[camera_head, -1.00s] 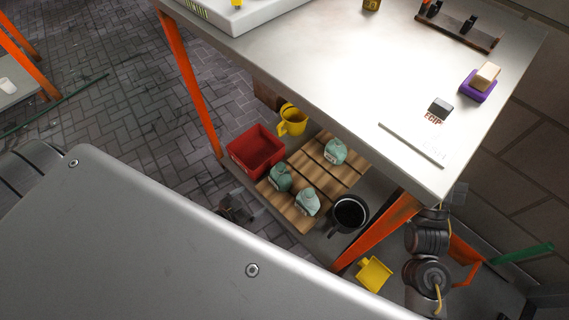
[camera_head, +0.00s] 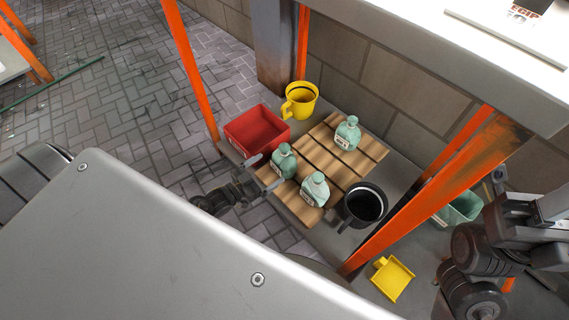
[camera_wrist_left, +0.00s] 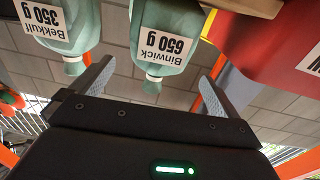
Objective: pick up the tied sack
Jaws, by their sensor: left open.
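Three pale green tied sacks with white labels stand on and beside a slatted wooden board under the table. The nearest to my left gripper (camera_head: 268,172) is the left sack (camera_head: 284,162), beside the red bin. The front sack (camera_head: 315,190) and back sack (camera_head: 347,134) are farther right. My left gripper is open and empty. In the left wrist view, the sack labelled "Binwick 650 g" (camera_wrist_left: 168,42) lies ahead between the open fingers (camera_wrist_left: 152,88), its neck toward me. The sack labelled "Bekkulf 350 g" (camera_wrist_left: 72,28) is to its left.
The wooden board (camera_head: 345,170) sits on a low grey shelf. Orange table legs (camera_head: 440,195) and the tabletop (camera_head: 450,50) enclose the space.

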